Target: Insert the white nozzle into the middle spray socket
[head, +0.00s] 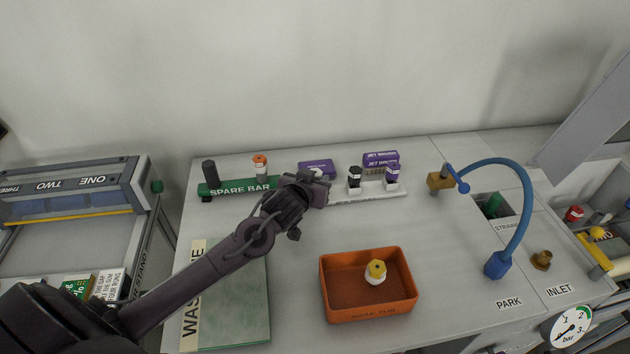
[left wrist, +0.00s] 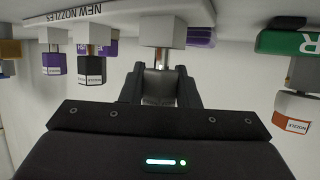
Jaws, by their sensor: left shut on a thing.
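My left gripper (head: 322,183) reaches over the bench to the left end of the white new-nozzles rack. The machine at the left has labels ONE, TWO (head: 50,186) and THREE, upside down. The middle spray socket itself cannot be made out. My right gripper is not in view.
The rack (head: 385,190) also holds a black nozzle (head: 354,176) and a purple nozzle (head: 393,172). The green spare bar (head: 230,189) carries an orange-topped nozzle (head: 260,163). An orange tub (head: 345,313) holds a yellow-topped nozzle (head: 376,271). A blue hose (head: 525,205) arches at the right.

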